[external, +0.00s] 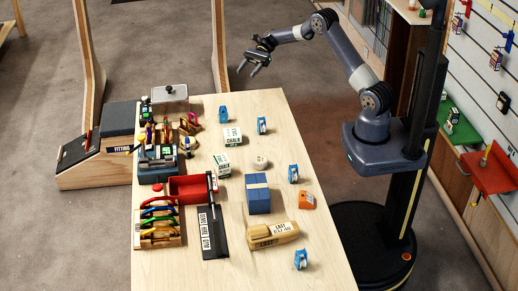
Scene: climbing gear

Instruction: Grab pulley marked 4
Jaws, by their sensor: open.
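Several small blue pulleys stand on the wooden table: one at the far edge (223,113), one right of the upper chalk box (262,125), one near the right edge (293,173), and one at the near right (300,259). Their markings are too small to read, so I cannot tell which one bears a 4. My gripper (247,71) is open and empty. It hangs in the air beyond the far end of the table, apart from all the pulleys.
White chalk boxes (232,135), a blue block (257,195), an orange item (306,199) and a wooden foot last (272,236) share the table (325,272). A red bin (188,187) and gear racks crowd its left side. A pegboard wall stands right.

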